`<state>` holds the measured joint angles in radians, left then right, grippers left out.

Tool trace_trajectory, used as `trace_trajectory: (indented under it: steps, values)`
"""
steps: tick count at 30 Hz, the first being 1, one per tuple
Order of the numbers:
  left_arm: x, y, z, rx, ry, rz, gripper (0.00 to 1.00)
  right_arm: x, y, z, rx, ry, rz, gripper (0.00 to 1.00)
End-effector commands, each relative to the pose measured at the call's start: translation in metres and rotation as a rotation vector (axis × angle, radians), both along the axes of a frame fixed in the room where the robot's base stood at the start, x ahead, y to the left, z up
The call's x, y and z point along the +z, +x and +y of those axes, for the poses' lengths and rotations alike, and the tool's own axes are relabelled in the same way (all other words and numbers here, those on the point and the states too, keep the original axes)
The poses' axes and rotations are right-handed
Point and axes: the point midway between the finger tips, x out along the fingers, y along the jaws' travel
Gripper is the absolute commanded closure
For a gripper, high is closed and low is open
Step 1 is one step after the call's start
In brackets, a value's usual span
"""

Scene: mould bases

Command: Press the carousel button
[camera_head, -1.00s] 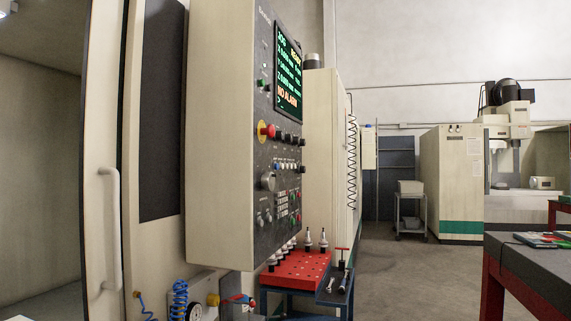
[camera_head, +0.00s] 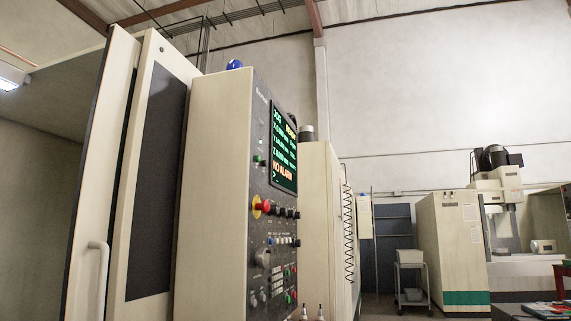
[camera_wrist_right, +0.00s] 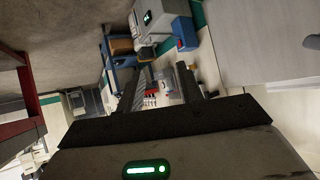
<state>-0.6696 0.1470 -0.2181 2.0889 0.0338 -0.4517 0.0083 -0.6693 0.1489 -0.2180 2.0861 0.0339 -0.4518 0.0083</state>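The machine's control panel (camera_head: 258,180) stands left of centre in the head view, seen at a steep angle. It carries a lit screen (camera_head: 284,155) with "NO ALARM", a red mushroom knob (camera_head: 268,207) on a yellow ring, and rows of small coloured buttons (camera_head: 290,272). The labels are too small to read, so I cannot tell which is the carousel button. Neither gripper shows in the head view. In the right wrist view my right gripper (camera_wrist_right: 161,78) has its two dark fingers apart, with nothing visible between them.
A door with a pale handle (camera_head: 96,276) is left of the panel. A blue lamp (camera_head: 234,65) tops the panel housing. A cart (camera_head: 410,278) and another machine (camera_head: 452,245) stand behind at the right. In the wrist view a red frame (camera_wrist_right: 30,110) is at the left.

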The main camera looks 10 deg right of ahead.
Motion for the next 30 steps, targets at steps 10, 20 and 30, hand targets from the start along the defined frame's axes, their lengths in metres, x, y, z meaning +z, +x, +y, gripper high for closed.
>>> trace_trajectory:
  steps: [10, 20, 30]
  values:
    - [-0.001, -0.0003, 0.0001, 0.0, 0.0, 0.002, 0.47, 0.0003, -0.0001, 0.0001, 0.0, 0.0, 0.0, 1.0]
    - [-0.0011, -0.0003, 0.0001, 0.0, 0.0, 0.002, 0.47, 0.0006, 0.0, 0.0002, 0.0, 0.0, -0.001, 1.0]
    - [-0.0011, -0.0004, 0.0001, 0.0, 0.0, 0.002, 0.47, 0.0009, 0.0001, 0.0003, -0.001, 0.001, -0.002, 1.0]
